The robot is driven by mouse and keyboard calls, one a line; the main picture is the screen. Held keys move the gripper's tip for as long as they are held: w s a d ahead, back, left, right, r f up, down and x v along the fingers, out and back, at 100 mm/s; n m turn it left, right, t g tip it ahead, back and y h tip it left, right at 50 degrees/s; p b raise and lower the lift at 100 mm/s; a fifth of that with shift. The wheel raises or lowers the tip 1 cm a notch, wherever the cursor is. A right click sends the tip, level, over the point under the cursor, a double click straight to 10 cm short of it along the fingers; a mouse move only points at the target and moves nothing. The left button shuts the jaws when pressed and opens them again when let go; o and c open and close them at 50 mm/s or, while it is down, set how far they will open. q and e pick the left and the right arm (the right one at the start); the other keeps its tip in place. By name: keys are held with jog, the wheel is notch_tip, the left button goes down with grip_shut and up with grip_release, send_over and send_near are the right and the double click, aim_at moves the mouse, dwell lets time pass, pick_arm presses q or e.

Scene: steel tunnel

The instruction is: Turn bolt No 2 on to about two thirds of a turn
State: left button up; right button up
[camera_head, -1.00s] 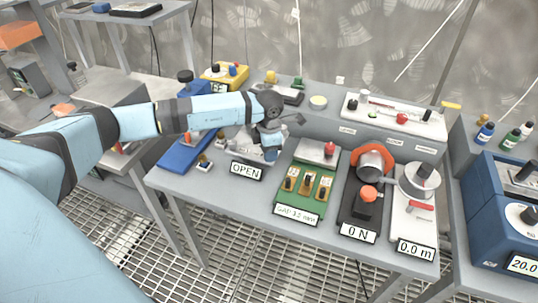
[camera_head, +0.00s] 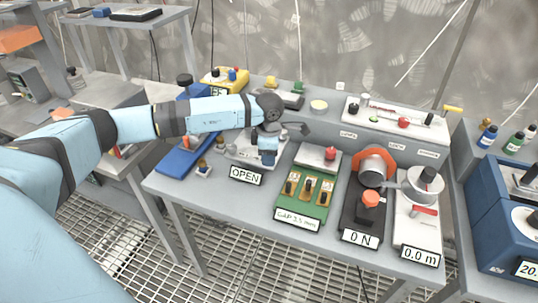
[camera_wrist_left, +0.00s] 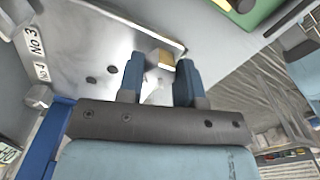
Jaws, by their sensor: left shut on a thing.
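My left gripper (camera_head: 268,150) points down at a pale metal plate (camera_head: 243,152) behind the OPEN sign (camera_head: 246,175). In the left wrist view its two blue fingers (camera_wrist_left: 160,78) stand on either side of a small brass-coloured bolt head (camera_wrist_left: 160,58) on the shiny plate (camera_wrist_left: 95,50). The gripper is shut on this bolt head, which is partly hidden by the fingers. Labels reading No.3 (camera_wrist_left: 37,42) and, less clearly, No.1 lie at the plate's left; no No.2 label shows. The bolt's turn angle cannot be read. My right gripper is not in view.
A green board (camera_head: 306,201) with several brass parts stands just right of the plate. A black unit with a 0 N sign (camera_head: 360,239) and a white unit reading 0.0 m (camera_head: 420,255) are further right. A blue unit (camera_head: 183,160) stands left.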

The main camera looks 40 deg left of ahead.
pick_arm(q)
jog(key=o, duration=0.8)
jog(key=shift+o, duration=0.7)
jog(key=shift+r, duration=0.1)
notch_tip(320, 180, up, 14)
jog(key=shift+f, duration=0.2)
